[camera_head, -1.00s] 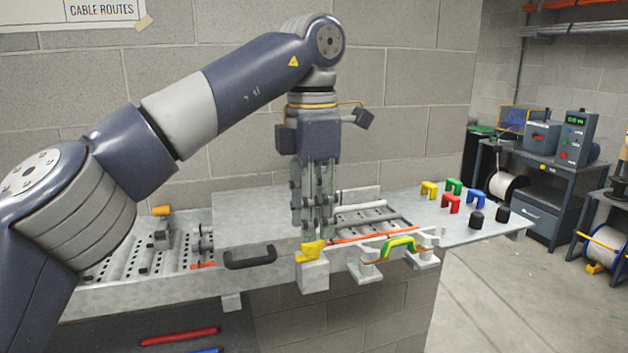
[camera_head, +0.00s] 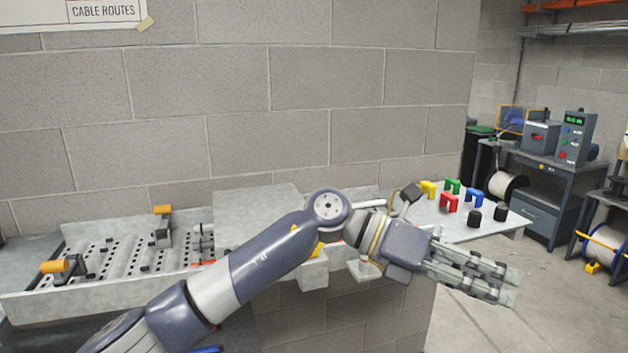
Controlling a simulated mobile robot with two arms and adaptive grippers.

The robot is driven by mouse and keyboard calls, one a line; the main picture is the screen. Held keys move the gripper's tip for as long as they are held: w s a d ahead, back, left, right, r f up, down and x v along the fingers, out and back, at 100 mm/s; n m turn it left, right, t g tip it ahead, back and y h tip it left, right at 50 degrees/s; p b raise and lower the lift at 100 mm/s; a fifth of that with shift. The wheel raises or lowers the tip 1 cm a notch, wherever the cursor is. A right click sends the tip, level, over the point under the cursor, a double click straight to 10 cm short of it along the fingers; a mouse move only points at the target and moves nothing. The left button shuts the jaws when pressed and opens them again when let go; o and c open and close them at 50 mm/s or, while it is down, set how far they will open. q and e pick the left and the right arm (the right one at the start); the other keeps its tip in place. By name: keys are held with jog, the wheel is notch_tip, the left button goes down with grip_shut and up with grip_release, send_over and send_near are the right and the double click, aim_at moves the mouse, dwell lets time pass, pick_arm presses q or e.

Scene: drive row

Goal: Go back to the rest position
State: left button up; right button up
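My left arm crosses the lower middle of the view, and my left gripper (camera_head: 514,286) reaches out to the right, in front of the bench's right end. Its fingers point right and slightly down, over the open floor side. The two fingers lie close to each other, seen at a slant, so the gap between the tips is unclear. I see nothing held between them. My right gripper is not in view.
The grey bench (camera_head: 250,215) runs along the block wall behind my arm. A yellow clip (camera_head: 429,188), green clip (camera_head: 452,185), red clip (camera_head: 449,202), blue clip (camera_head: 475,197) and black pieces stand at its right end. Orange-handled clamps (camera_head: 62,266) are at left.

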pick_arm(q)
notch_tip(320, 180, up, 4)
jog(key=n+t+h, duration=0.1)
jog(key=n+h, duration=0.3)
jog(key=h, duration=0.2)
jog(key=w+a+f+n+t, duration=0.1)
jog(key=w+a+n+t, duration=1.05)
jog(key=n+t, duration=0.9)
jog(key=a+f+n+y, duration=1.75)
jog(key=a+f, duration=0.25)
jog(key=f, duration=0.4)
jog(key=s+a+f+n+g+y, duration=0.2)
jog(key=s+a+f+n+g, duration=0.35)
jog(key=s+f, duration=0.65)
jog(key=s+a+f+g, duration=0.3)
jog(key=s+f+g, duration=0.1)
jog(key=s, duration=0.5)
jog(key=s+a+f+g, duration=0.3)
jog(key=s+a+f, duration=0.1)
jog(key=s, duration=0.6)
notch_tip(320, 180, down, 25)
jog(key=g, duration=0.1)
jog(key=s+a+f+g, duration=0.1)
jog(key=s+a+f, duration=0.1)
jog(key=s+f, duration=1.6)
jog(key=shift+a+g, duration=0.3)
jog(key=shift+a, duration=0.05)
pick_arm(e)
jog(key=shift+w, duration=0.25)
